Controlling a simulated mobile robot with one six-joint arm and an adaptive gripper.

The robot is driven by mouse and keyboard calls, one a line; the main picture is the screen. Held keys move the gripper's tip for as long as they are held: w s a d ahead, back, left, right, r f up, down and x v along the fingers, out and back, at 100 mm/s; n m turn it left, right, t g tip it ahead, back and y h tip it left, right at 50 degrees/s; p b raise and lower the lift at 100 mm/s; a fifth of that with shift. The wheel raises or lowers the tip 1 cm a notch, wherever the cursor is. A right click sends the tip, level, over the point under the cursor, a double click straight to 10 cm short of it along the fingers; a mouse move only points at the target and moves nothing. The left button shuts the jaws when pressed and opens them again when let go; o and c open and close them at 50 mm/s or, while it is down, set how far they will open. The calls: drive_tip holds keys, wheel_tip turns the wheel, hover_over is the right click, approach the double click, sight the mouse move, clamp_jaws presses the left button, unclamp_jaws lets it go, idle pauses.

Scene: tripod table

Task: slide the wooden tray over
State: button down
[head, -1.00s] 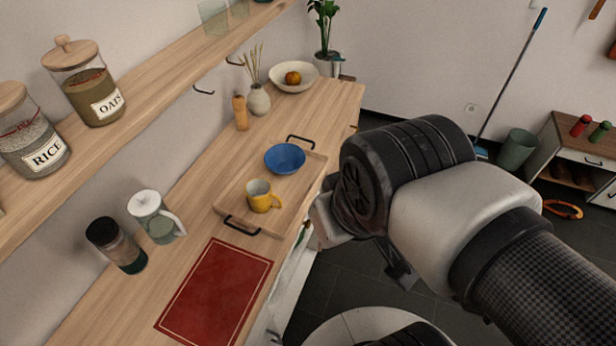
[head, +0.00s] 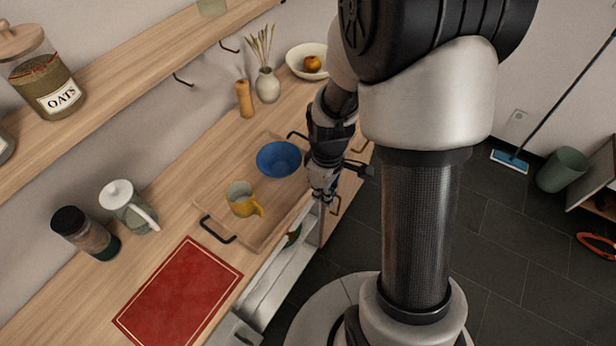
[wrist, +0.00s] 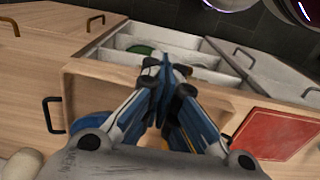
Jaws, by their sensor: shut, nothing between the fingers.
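The wooden tray (head: 262,225) lies on the counter with a black handle at each end. A blue bowl (head: 279,159) and a yellow mug (head: 242,200) stand in it. My gripper (head: 322,194) is at the tray's front long side, next to the bowl; the head view does not show clearly whether it touches the tray. In the wrist view my gripper (wrist: 167,72) is shut and empty, its fingertips over or near the rim of the tray (wrist: 88,75). The gripper hides much of the tray's inside there.
A red mat (head: 180,295) lies just nearer than the tray. A glass pitcher (head: 128,208) and a dark-lidded jar (head: 85,233) stand left of it. A vase (head: 267,86), a pepper mill (head: 245,99) and a fruit bowl (head: 307,61) stand beyond. An open drawer (head: 278,280) juts out below.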

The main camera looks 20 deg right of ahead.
sight(279, 193)
drive_tip(key=w+a+f+b, duration=0.2)
drive_tip(key=w+f+b, duration=0.1)
drive_tip(key=f, duration=0.6)
drive_tip(key=shift+w+a+f+b, duration=0.15)
drive_tip(key=shift+b, duration=0.5)
drive_tip(key=w+a, duration=0.2)
drive_tip(key=w, duration=0.1)
drive_tip(key=w+a+p, duration=0.1)
drive_tip(key=w+a, duration=0.1)
drive_tip(key=w, duration=0.1)
drive_tip(key=w+a, duration=0.2)
drive_tip(key=w, duration=0.1)
drive_tip(key=shift+a, duration=0.2)
drive_tip(key=shift+s+d, duration=0.1)
